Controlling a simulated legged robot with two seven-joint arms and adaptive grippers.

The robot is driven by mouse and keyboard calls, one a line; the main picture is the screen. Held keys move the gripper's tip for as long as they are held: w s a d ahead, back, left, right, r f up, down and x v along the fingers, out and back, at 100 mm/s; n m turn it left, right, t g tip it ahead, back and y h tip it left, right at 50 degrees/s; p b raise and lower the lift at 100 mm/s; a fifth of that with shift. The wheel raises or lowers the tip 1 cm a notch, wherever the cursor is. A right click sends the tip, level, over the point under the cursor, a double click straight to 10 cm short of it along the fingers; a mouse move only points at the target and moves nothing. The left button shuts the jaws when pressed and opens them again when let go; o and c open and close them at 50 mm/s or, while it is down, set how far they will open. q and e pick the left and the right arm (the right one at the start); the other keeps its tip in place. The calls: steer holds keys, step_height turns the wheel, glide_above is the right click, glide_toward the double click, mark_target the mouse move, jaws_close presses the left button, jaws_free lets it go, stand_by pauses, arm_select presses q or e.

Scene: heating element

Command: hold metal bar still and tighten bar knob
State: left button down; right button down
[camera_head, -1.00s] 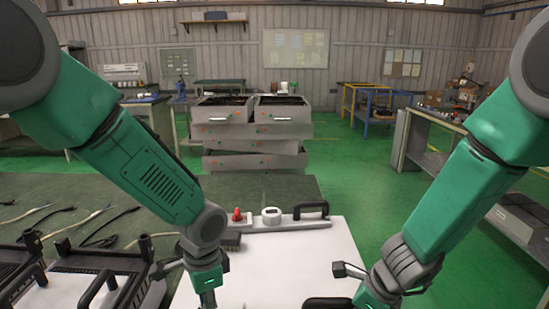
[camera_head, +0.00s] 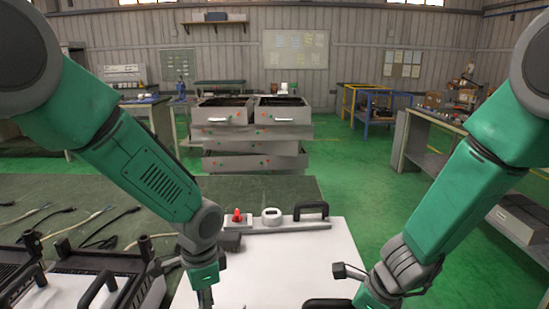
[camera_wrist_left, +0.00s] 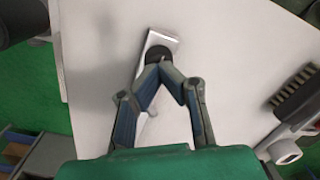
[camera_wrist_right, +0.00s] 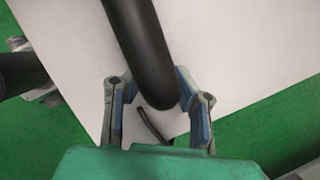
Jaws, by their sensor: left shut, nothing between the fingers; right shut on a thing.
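The metal bar (camera_wrist_left: 162,38) is a silver strip with a round dark knob (camera_wrist_left: 158,52) on it, seen in the left wrist view on a white panel. My left gripper (camera_wrist_left: 160,68) is shut and empty, its fingertips meeting at the knob's near edge; I cannot tell whether they touch it. It also shows in the head view (camera_head: 206,297), pointing down at the panel. My right gripper (camera_wrist_right: 160,108) is shut on a thick black handle (camera_wrist_right: 142,45), whose end lies between its fingers. In the head view, the black handle (camera_head: 328,303) is cut off at the bottom.
The white panel (camera_head: 290,260) lies on a dark green table (camera_head: 270,188). At its far edge are a red knob (camera_head: 237,216), a white round dial (camera_head: 271,215) and a black grip (camera_head: 312,210). Black racks (camera_head: 100,265) and loose cables (camera_head: 100,222) lie to the left.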

arm_select(q)
steer(key=shift+a, duration=0.25)
steer(key=shift+d+r, duration=0.1)
steer(key=shift+r, duration=2.9)
steer(key=shift+h, duration=0.3)
steer(key=shift+s+a+f, duration=0.3)
steer(key=shift+s+f, duration=0.1)
steer(key=shift+f, duration=0.85)
steer(key=shift+s+a+f, duration=0.25)
steer(key=shift+s+f, duration=0.2)
steer(key=shift+f, duration=0.85)
steer(key=shift+s+a+f, duration=0.3)
steer(key=shift+s+f, duration=0.1)
steer(key=shift+f, duration=0.85)
steer(key=shift+w+d, duration=0.4)
steer(key=shift+w, duration=0.05)
steer(key=shift+w+a, duration=0.2)
steer(key=shift+w, duration=0.1)
